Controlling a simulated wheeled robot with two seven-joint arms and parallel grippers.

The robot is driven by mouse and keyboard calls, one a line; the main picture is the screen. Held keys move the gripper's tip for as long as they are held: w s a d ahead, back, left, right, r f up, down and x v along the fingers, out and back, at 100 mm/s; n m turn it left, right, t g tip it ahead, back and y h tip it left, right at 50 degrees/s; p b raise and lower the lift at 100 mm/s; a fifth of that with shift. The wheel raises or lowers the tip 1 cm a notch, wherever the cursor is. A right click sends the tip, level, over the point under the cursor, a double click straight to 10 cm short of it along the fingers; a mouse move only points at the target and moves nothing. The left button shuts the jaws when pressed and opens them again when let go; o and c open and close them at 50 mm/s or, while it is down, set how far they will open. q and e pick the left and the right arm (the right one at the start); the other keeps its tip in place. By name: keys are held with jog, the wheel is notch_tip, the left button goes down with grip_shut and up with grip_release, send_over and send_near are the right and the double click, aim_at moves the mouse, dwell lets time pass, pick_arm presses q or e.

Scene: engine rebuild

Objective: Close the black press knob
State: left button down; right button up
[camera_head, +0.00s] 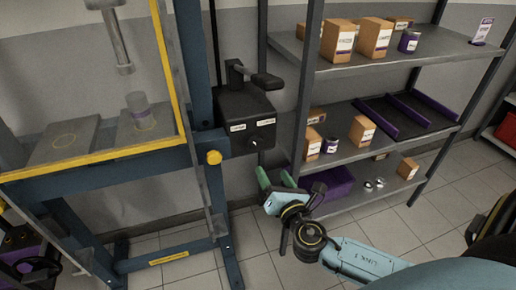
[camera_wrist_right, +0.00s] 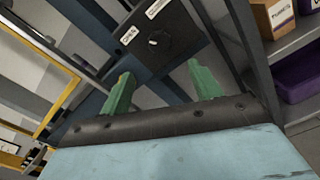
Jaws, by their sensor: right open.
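The black press knob (camera_wrist_right: 158,42) is on the face of a black control box (camera_head: 245,118), below two white labels. In the head view the knob (camera_head: 255,143) is small and its setting cannot be read. The box is mounted on the right post of the blue press frame (camera_head: 150,158). My right gripper (camera_head: 275,179) is open and empty, below and slightly right of the box. In the right wrist view its green fingers (camera_wrist_right: 160,74) point toward the knob, which appears between and beyond them, apart from both. My left gripper is not in view.
A grey shelf unit (camera_head: 383,53) with boxes, cans and a tray stands close to the right of my gripper. A purple bin (camera_head: 333,184) is on its lower shelf. A black lever (camera_head: 266,80) tops the control box. Yellow-edged guard panels (camera_head: 166,62) stand at left.

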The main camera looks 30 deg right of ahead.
aim_at(258, 145)
jog(key=x, duration=1.2)
jog(key=shift+w+r+b, duration=0.1)
jog(key=shift+w+b, duration=0.1)
jog(key=shift+b, duration=0.1)
jog(key=shift+w+d, duration=0.1)
jog(key=shift+w, duration=0.3)
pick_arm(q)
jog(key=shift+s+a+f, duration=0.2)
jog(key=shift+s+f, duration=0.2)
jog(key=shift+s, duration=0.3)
pick_arm(e)
jog(key=c, duration=1)
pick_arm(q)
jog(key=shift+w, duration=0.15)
